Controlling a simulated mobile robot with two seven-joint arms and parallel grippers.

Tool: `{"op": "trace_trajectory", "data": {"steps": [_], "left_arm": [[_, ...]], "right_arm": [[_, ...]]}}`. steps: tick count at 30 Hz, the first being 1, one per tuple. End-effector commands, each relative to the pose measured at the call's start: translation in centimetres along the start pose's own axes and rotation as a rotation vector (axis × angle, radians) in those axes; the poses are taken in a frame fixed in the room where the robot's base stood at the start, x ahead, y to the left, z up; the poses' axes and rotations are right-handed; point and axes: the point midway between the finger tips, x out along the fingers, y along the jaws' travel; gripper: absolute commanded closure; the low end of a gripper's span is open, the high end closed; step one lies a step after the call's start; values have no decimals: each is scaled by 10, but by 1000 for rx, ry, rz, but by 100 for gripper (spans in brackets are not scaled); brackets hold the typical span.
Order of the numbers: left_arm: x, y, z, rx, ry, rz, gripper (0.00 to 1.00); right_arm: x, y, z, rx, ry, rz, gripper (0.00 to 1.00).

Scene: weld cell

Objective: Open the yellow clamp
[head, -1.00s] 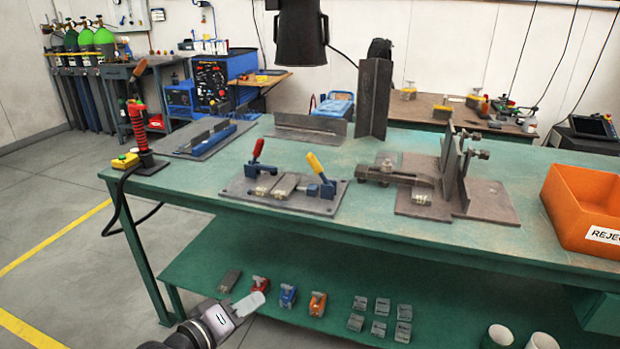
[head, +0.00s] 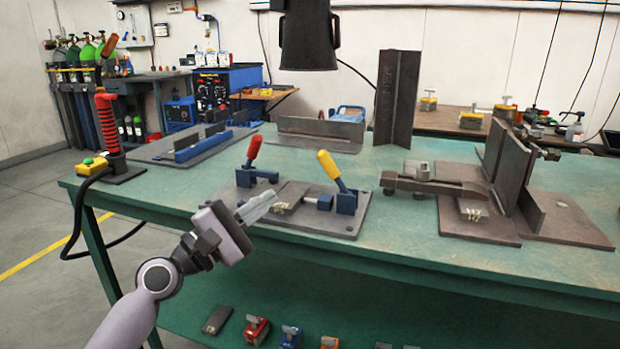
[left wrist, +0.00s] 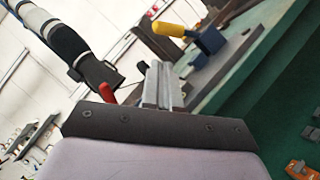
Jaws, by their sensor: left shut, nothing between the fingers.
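The yellow clamp (head: 330,168) has a yellow handle leaning up and to the left above a blue base (head: 346,202). It stands at the right end of a grey fixture plate (head: 325,222) on the green table. In the left wrist view its yellow handle (left wrist: 169,29) shows at the top. A red-handled clamp (head: 254,150) stands on the same plate, left of it. My left gripper (head: 262,203) is shut and empty at the plate's front left, apart from the yellow handle. My right gripper is not in view.
The green table (head: 400,262) carries a steel fixture (head: 500,190) to the right and a tall angle piece (head: 396,95) behind. A red coiled torch stand (head: 107,125) is at the left end. Small clamps lie on the lower shelf (head: 270,285).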

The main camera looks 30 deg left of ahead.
Motion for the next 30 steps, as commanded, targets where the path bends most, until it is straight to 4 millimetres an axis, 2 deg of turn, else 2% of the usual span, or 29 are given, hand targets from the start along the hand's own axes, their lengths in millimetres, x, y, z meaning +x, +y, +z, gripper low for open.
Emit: {"op": "trace_trajectory", "data": {"steps": [5, 21, 30], "left_arm": [[12, 3, 1, -5, -2, 3, 100], [84, 1, 0, -2, -1, 1, 100], [99, 0, 0, -1, 0, 0, 100]], "right_arm": [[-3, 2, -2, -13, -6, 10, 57], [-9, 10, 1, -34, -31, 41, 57], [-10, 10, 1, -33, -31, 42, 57]]}}
